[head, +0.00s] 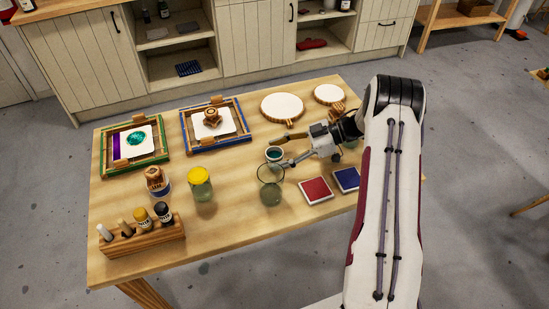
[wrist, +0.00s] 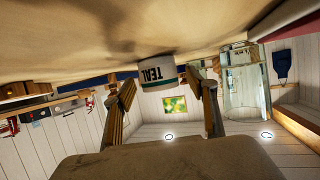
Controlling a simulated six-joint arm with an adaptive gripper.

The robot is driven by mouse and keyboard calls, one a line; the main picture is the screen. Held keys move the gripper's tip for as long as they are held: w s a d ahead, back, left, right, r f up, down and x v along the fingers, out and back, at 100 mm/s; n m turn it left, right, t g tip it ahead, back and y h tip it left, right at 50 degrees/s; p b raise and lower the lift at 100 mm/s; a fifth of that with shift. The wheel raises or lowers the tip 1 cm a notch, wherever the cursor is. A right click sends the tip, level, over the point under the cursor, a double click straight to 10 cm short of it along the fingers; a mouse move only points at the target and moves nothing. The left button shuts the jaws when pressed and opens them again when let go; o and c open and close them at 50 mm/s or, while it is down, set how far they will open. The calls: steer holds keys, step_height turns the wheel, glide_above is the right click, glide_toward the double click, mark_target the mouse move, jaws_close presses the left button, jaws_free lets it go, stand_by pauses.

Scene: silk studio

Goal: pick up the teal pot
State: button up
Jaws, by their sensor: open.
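The teal pot (head: 274,155) is a small white pot with teal contents, standing on the wooden table near its middle. In the wrist view, which is upside down, its white side (wrist: 157,73) reads "TEAL". My gripper (head: 278,151) is open and low over the table, coming from the right. Its two fingers (wrist: 152,78) show on either side of the pot, with gaps between them and it. I cannot tell how far the pot is between the fingertips.
A clear glass jar (head: 271,190) stands close in front of the pot; it shows in the wrist view (wrist: 245,90). Red (head: 316,190) and blue (head: 346,179) pads lie right of it. Framed screens (head: 163,156) and round wood slices (head: 282,108) lie behind.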

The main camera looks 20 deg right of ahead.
steer(key=shift+c, duration=0.4)
steer(key=c, duration=1.1)
steer(key=shift+r, duration=0.1)
steer(key=shift+r, duration=4.9)
